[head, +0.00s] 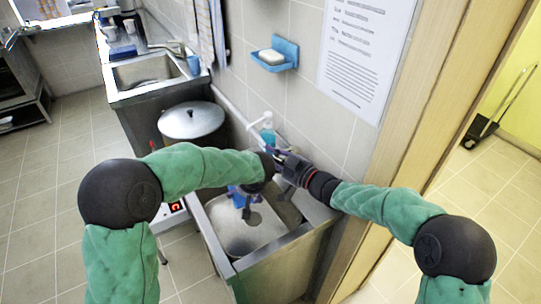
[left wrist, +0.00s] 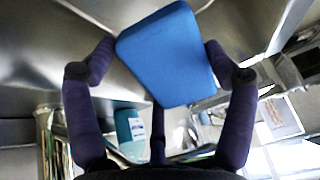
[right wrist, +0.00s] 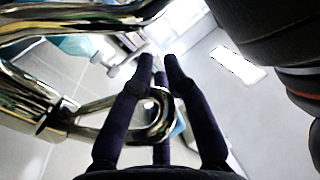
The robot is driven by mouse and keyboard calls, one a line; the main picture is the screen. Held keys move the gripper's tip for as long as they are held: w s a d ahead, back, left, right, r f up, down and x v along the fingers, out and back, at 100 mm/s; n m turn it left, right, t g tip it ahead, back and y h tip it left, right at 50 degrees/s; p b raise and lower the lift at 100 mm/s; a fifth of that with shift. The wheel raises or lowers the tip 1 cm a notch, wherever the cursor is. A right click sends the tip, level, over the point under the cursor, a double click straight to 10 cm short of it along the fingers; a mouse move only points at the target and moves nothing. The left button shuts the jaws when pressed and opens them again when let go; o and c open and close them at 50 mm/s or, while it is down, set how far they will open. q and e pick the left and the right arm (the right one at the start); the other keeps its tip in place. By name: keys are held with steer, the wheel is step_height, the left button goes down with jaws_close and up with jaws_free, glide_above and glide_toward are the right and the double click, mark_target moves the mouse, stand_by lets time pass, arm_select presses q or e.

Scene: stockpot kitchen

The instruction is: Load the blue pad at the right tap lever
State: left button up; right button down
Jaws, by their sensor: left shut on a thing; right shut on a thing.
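The blue pad (left wrist: 170,55) is between the spread fingers of my left gripper (left wrist: 160,48), which is shut on it. In the head view the pad (head: 237,199) shows in part above the near sink (head: 247,238), with my left gripper (head: 247,205) pointing down. My right gripper (head: 283,160) is at the back of this sink, by the wall. In the right wrist view the chrome looped tap lever (right wrist: 90,109) lies between the fingers of my right gripper (right wrist: 160,62), which is shut on it. The tap is mostly hidden in the head view.
A lidded stockpot (head: 192,120) stands left of the sink. A soap bottle (head: 267,131) stands behind my grippers. A blue soap dish (head: 276,55) is on the wall. A wooden door frame (head: 400,130) rises at the right. A second sink (head: 145,72) is farther back.

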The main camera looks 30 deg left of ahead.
steer(key=shift+w+d+r, duration=0.2)
steer(key=shift+w+r, duration=0.15)
steer(key=shift+w, duration=0.05)
steer(key=c, duration=1.3)
jaws_free()
steer(key=shift+w, duration=0.1)
steer(key=shift+f, duration=0.1)
steer(key=s+d, duration=0.2)
steer(key=d, duration=0.9)
steer(key=shift+s+d, duration=0.3)
steer(key=shift+d, duration=0.1)
